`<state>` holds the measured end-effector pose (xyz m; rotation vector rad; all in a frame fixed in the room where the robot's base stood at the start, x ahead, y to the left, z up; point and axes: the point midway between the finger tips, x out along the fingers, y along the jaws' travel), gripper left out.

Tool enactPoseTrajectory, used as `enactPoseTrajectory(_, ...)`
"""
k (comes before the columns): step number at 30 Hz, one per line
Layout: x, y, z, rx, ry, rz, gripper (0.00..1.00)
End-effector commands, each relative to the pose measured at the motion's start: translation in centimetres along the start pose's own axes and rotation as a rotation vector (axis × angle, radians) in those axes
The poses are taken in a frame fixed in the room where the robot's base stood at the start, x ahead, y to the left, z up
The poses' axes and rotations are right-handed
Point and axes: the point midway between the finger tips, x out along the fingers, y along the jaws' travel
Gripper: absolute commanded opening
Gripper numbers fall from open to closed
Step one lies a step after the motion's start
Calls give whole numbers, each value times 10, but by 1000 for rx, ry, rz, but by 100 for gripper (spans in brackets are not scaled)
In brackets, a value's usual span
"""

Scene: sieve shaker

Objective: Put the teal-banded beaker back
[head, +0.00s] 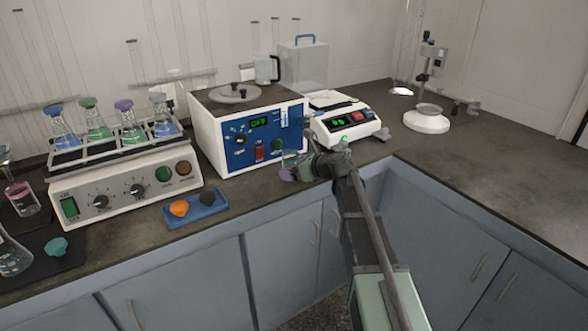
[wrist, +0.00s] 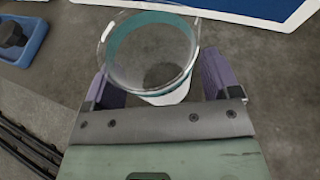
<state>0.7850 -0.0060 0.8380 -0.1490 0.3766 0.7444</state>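The teal-banded beaker (wrist: 150,55) is clear glass with a teal ring near its rim.
The blue-fronted instrument (head: 240,143) stands just behind, with a balance (head: 345,124) to its right. A blue tray (head: 196,207) with orange and dark pieces lies left. A flask shaker (head: 128,182) stands farther left.

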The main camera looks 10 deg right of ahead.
Motion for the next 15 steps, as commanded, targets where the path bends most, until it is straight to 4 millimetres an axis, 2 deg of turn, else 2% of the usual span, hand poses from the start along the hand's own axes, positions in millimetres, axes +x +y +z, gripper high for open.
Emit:
enactPoseTrajectory(9, -2, 0, 6, 0, 0, 0, 83)
enactPoseTrajectory(11, -11, 0, 5, 1, 0, -1, 83)
enactPoseTrajectory(15, -46, 1, 8, 2, 0, -3, 83)
